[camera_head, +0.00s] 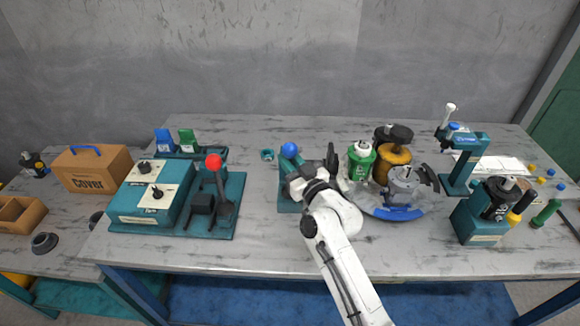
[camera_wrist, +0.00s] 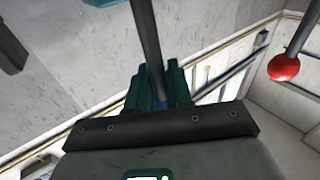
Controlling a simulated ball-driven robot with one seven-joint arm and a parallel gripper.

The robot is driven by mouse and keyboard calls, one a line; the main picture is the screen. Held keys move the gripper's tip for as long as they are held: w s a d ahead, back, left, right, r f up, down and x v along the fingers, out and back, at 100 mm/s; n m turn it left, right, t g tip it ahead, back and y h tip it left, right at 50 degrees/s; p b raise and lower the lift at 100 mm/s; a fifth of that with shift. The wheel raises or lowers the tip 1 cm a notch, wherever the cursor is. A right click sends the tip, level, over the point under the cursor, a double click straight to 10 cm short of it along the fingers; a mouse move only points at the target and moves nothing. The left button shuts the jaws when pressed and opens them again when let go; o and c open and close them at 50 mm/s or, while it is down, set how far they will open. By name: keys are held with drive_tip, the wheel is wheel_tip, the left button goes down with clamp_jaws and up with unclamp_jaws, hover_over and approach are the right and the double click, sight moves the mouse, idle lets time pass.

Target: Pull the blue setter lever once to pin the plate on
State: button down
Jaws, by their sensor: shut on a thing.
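The blue setter lever's ball knob (camera_head: 289,149) stands up near the middle of the bench in the head view. My gripper (camera_head: 293,164) is right at the knob, its teal fingers shut on the lever just below the ball. In the wrist view my gripper (camera_wrist: 157,88) has its teal fingers closed around a dark rod (camera_wrist: 146,35), with a bit of blue showing between them. The setter's teal base (camera_head: 286,203) shows partly behind my arm. A grey motor body (camera_head: 403,180) sits on a round grey tray with a blue front grip (camera_head: 398,213). I cannot make out the plate.
A teal control box (camera_head: 150,190) and a red-knobbed lever (camera_head: 214,162) stand to the left; that red ball shows in the wrist view (camera_wrist: 284,68). A green bottle (camera_head: 361,162) and a gold spool (camera_head: 392,163) stand close right of my arm. A teal press (camera_head: 467,165) is farther right.

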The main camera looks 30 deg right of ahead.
drive_tip(key=s+a+f+n+t+y+b, duration=0.2)
drive_tip(key=s+a+n+t+b, duration=0.1)
drive_tip(key=b, duration=2.3)
drive_tip(key=shift+s+a+f+n+t, duration=0.15)
drive_tip(key=shift+s+f+n+t, duration=0.2)
drive_tip(key=shift+s+n+t, duration=0.5)
drive_tip(key=shift+s+r+b, duration=0.1)
drive_tip(key=shift+s+b, duration=0.05)
drive_tip(key=shift+b, duration=0.4)
drive_tip(key=c, duration=1.2)
unclamp_jaws()
drive_tip(key=shift+r, duration=0.1)
drive_tip(key=shift+s, duration=0.1)
